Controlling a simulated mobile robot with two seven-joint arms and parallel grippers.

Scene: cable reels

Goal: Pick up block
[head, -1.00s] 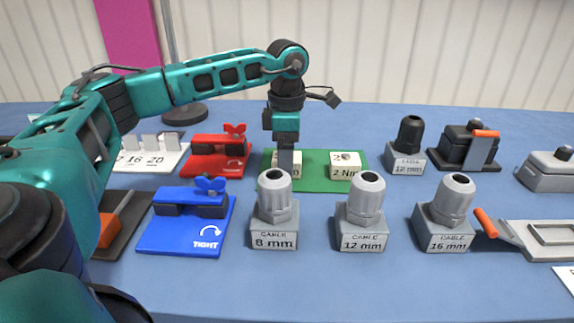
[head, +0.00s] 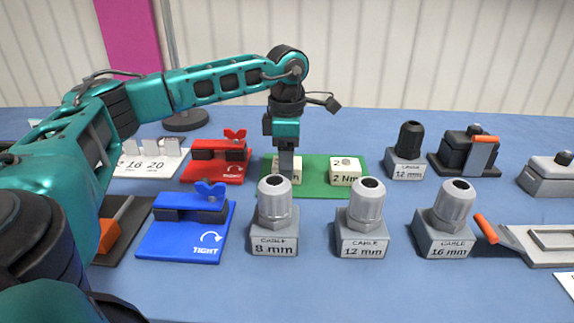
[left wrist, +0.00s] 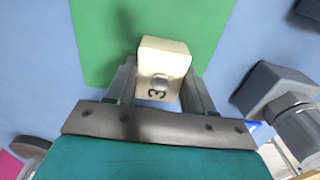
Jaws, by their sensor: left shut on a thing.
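My left gripper (head: 286,172) points straight down over the green mat (head: 315,188) in the head view. It is shut on a cream block (left wrist: 165,61), which sits between the two fingers in the left wrist view. The block's near face has a round grey spot and a "3". In the head view the gripper's finger hides much of this block (head: 297,166). I cannot tell whether it touches the mat. A second cream block (head: 345,178), marked "2 Nm", stands on the mat to its right. My right gripper is not in view.
Grey cable glands marked 8 mm (head: 275,215), 12 mm (head: 363,218) and 16 mm (head: 447,220) stand in front of the mat. A red clamp plate (head: 215,172) and a blue one (head: 180,242) lie left. A dark gland (head: 408,150) stands right.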

